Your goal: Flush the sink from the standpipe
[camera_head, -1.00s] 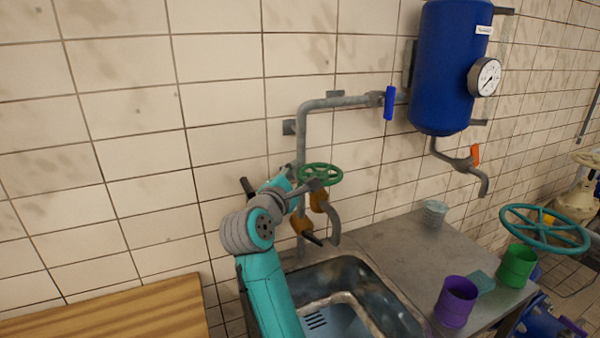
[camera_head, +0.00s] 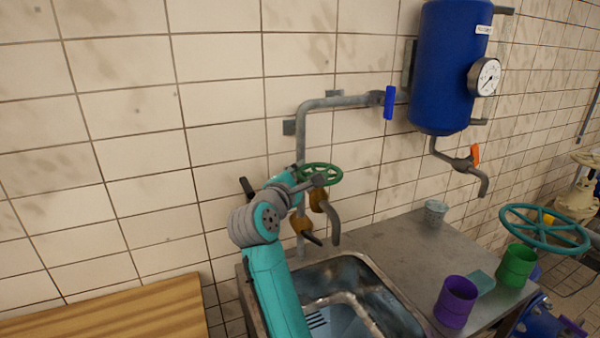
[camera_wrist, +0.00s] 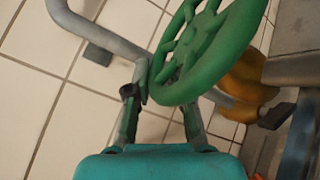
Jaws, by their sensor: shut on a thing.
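The green handwheel (camera_head: 321,174) sits on the grey standpipe (camera_head: 301,143) above the sink. My gripper (camera_head: 316,181) is at the wheel's near rim. In the wrist view, the wheel (camera_wrist: 200,60) fills the upper middle, and my gripper (camera_wrist: 160,98) is shut on its rim, with a finger on either side. Brass-coloured valve bodies (camera_head: 301,225) and a downturned spout (camera_head: 334,224) are below the wheel. The metal sink (camera_head: 375,288) lies beneath the spout. My arm hides part of the pipe and the sink's left side. No water can be made out.
A blue tank (camera_head: 449,65) with a gauge hangs at upper right; a blue-handled valve (camera_head: 389,103) is left of it. A purple cup (camera_head: 456,302), green cup (camera_head: 516,266) and grey cup (camera_head: 435,212) stand on the counter. A wooden bench (camera_head: 120,312) is at lower left.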

